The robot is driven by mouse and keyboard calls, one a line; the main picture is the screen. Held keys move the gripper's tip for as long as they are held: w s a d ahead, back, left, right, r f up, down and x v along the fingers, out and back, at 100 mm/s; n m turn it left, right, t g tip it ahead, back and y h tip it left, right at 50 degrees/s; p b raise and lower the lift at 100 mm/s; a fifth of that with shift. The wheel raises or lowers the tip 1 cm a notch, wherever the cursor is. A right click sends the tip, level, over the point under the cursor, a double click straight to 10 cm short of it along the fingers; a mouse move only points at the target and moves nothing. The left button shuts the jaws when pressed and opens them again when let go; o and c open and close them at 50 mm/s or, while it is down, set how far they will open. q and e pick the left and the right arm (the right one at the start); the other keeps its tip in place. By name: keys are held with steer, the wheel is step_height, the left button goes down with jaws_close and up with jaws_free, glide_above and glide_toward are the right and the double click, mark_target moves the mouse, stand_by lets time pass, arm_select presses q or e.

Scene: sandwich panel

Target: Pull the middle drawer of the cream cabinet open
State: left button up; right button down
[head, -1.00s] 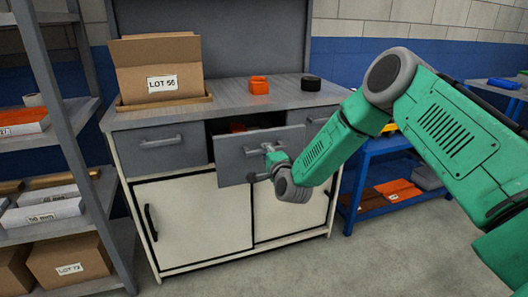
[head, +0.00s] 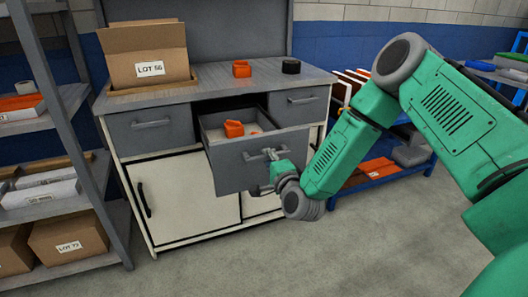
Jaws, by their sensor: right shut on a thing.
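The cream cabinet (head: 185,198) stands in the middle of the view with a grey worktop and a row of grey drawers. Its middle drawer (head: 228,168) is pulled well out, and its inside shows an orange block (head: 234,129) and smaller orange bits. My right gripper (head: 270,157) is at the front of this drawer, shut on its bar handle. The fingertips are small and partly hidden by the wrist. The left drawer (head: 150,134) and the right drawer (head: 300,102) are shut. My left gripper is not in view.
On the worktop (head: 215,82) are a LOT 56 carton (head: 150,69), an orange part (head: 241,69) and a black round piece (head: 291,67). A grey shelf rack (head: 78,130) stands close on the left. A blue rack is behind my right arm. The floor in front is clear.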

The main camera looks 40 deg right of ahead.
steer(key=shift+s+d+f, duration=0.15)
steer(key=shift+s+f, duration=0.05)
steer(key=c, duration=1.5)
jaws_free()
steer(key=shift+c, duration=0.2)
steer(key=shift+w+d, duration=0.1)
steer(key=v, duration=1.2)
